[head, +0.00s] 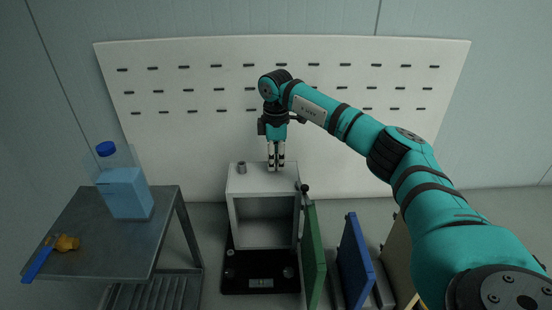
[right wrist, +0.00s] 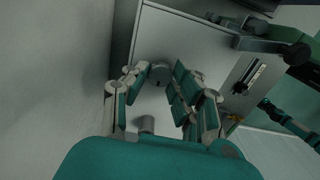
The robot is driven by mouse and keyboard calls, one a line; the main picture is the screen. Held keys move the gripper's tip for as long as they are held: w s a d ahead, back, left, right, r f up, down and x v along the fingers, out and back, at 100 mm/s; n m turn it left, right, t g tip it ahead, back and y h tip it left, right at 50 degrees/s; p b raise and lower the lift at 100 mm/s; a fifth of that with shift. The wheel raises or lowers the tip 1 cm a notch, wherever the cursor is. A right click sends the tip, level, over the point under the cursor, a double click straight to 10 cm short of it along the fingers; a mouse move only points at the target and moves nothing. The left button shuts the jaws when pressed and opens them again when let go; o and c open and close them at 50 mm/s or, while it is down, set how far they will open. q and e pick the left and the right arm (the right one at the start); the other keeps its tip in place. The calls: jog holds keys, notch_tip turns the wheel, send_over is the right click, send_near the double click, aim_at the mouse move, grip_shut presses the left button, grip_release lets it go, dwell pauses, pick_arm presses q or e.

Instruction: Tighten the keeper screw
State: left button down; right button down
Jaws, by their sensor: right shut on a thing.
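The grey box fixture (head: 233,213) stands on a black base, its front open. My right gripper (head: 276,168) points down at the box's top face. In the right wrist view its fingers (right wrist: 160,84) are closed around a round grey knob (right wrist: 160,72), which I take to be the keeper screw. The fingers hide this knob in the head view. A second short grey cylinder (head: 241,168) stands upright on the box top, left of the gripper and apart from it. It also shows in the wrist view (right wrist: 147,124). My left gripper is not in view.
A green panel (head: 314,255) with a black knob (head: 304,188) stands at the box's right side. A blue panel (head: 356,262) stands further right. A metal table (head: 110,243) at left holds a blue-capped container (head: 125,190) and a blue-handled tool (head: 39,260). A slotted white board (head: 190,120) stands behind.

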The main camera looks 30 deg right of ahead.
aim_at(276, 163)
jog(key=shift+r, duration=0.1)
jog(key=c, duration=1.1)
grip_release()
notch_tip(276, 163, up, 12)
jog(key=shift+f, duration=0.1)
